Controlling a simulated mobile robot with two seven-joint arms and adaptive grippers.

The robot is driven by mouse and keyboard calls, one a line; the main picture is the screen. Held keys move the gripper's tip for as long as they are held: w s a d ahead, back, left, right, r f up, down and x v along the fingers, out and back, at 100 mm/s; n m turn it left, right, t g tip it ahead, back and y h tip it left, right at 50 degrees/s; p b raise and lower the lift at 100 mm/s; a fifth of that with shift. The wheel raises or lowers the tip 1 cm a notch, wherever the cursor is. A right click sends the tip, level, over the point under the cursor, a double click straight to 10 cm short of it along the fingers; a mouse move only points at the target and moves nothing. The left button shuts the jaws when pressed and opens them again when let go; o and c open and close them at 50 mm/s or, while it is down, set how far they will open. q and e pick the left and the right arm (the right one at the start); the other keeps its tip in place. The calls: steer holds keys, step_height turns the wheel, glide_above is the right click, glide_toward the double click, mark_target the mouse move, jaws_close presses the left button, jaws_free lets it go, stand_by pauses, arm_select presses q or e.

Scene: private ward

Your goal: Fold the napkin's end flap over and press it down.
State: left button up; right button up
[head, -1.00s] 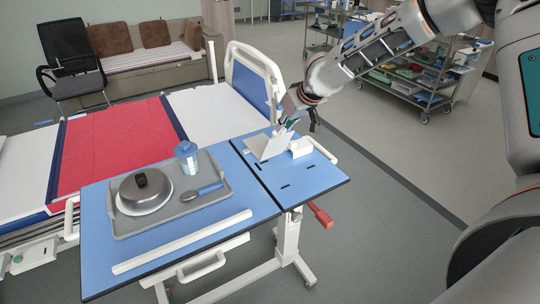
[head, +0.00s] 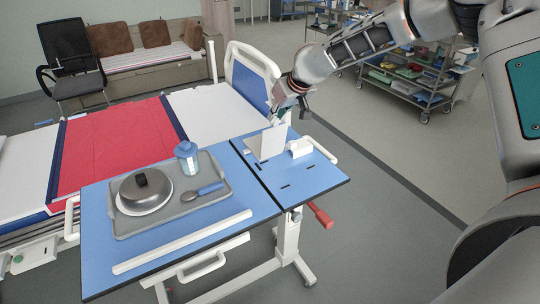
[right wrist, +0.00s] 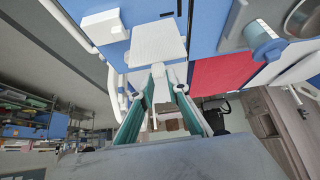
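The white napkin (head: 268,146) is on the blue side panel of the overbed table. Its end flap stands up, close to upright. In the right wrist view the napkin (right wrist: 157,42) is a pale panel just beyond the fingertips. My right gripper (head: 287,103) is at the flap's upper far side, and its tips are hard to see in the head view. The right wrist view shows the right gripper's green-padded fingers (right wrist: 163,82) apart, with a gap between them. I cannot tell whether a fingertip touches the flap. My left gripper is not in view.
A small white block (head: 301,147) sits just right of the napkin. A grey tray (head: 222,191) with a covered dish, a blue-and-white cup and a spoon is on the larger tabletop (head: 100,245). The bed (head: 215,110) lies behind. The side panel's front is mostly clear.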

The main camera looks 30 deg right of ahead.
steer(key=shift+w, duration=0.15)
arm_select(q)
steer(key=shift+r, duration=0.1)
arm_select(e)
steer(key=shift+w+a+r, duration=0.1)
steer(key=shift+w+a, duration=0.05)
steer(key=shift+w, duration=0.95)
steer(key=shift+w+a, duration=0.1)
steer(key=shift+w, duration=0.95)
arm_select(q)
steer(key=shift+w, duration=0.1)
